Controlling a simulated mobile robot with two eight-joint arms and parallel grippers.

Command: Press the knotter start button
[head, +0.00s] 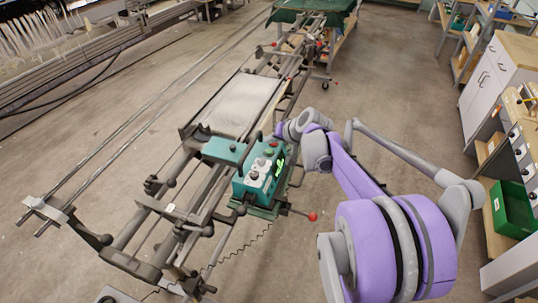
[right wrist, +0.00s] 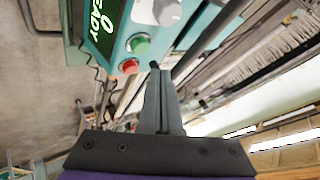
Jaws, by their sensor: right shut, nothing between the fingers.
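The knotter is a teal box (head: 258,181) on the frame in the middle of the head view. Its panel also fills the top of the right wrist view (right wrist: 185,42), with a green button (right wrist: 138,43), a red button (right wrist: 130,66) and a lit display (right wrist: 104,24) whose green text ends in "ADY". My right gripper (right wrist: 155,68) is shut and empty, its tips close to the two buttons. I cannot tell whether they touch the panel. In the head view this gripper (head: 279,133) is small, at the far end of the box. My left gripper is not in view.
A white knob (right wrist: 167,12) sits beside the green button. A red-tipped lever (head: 312,217) sticks out right of the knotter. The white warp sheet (head: 242,104) lies beyond it. Shelves with a green bin (head: 513,208) stand at the right; the floor between is clear.

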